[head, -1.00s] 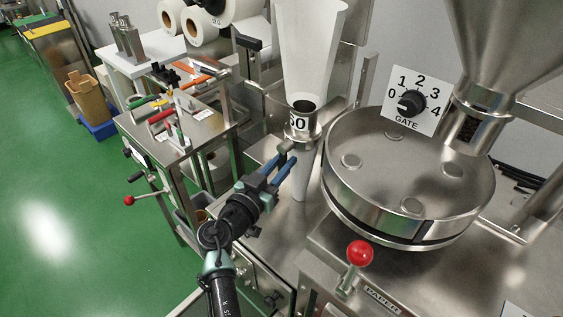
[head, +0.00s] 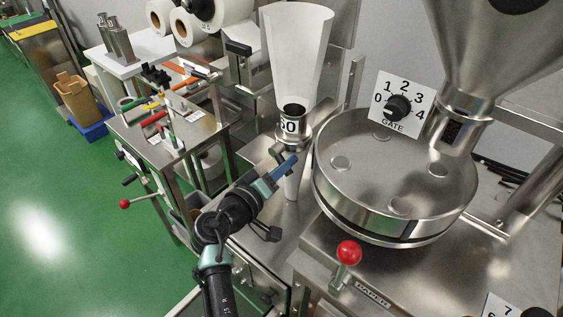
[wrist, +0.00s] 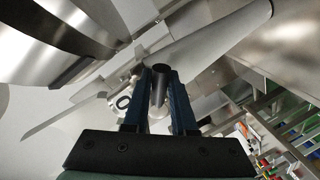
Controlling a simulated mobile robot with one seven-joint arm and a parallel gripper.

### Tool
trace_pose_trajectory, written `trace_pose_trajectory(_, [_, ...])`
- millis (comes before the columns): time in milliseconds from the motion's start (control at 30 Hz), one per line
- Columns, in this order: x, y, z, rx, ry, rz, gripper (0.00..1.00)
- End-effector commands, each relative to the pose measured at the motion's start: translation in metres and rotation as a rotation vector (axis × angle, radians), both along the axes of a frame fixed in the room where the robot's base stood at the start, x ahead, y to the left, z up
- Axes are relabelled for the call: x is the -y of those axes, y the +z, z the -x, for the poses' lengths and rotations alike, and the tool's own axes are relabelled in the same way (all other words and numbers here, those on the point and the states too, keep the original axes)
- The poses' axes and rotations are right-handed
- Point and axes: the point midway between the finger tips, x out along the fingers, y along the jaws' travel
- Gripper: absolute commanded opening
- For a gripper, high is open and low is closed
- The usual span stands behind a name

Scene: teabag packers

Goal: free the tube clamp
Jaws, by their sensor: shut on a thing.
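The tube clamp is at the metal collar (head: 294,130) around the lower end of the tall white forming tube (head: 297,60). Its short dark lever (head: 278,151) sticks out below the collar toward my gripper. My gripper (head: 284,164) reaches up to it from the lower left, with blue fingers. In the wrist view the fingers (wrist: 161,95) are shut on the dark round end of the lever (wrist: 160,72). The fingers hide part of the lever in the head view.
A round steel hopper pan (head: 395,165) stands close right of my gripper, with a gate dial (head: 397,107) behind it. A red-knobbed lever (head: 348,253) is in front. A steel bench with coloured handles (head: 155,118) is at left, above open green floor.

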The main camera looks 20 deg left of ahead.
Motion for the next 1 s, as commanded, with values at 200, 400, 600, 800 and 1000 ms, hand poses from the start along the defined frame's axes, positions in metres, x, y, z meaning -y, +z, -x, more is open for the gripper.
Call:
trace_pose_trajectory(200, [0.004,0.009,0.001,-0.072,0.0,0.195,0.0])
trace_pose_trajectory(400, [0.006,0.016,0.002,-0.138,-0.001,0.375,0.0])
trace_pose_trajectory(600, [0.007,0.024,0.002,-0.202,0.0,0.555,0.0])
trace_pose_trajectory(800, [0.006,0.031,0.002,-0.266,0.0,0.73,0.0])
trace_pose_trajectory(1000, [0.005,0.036,0.002,-0.321,-0.001,0.884,0.0])
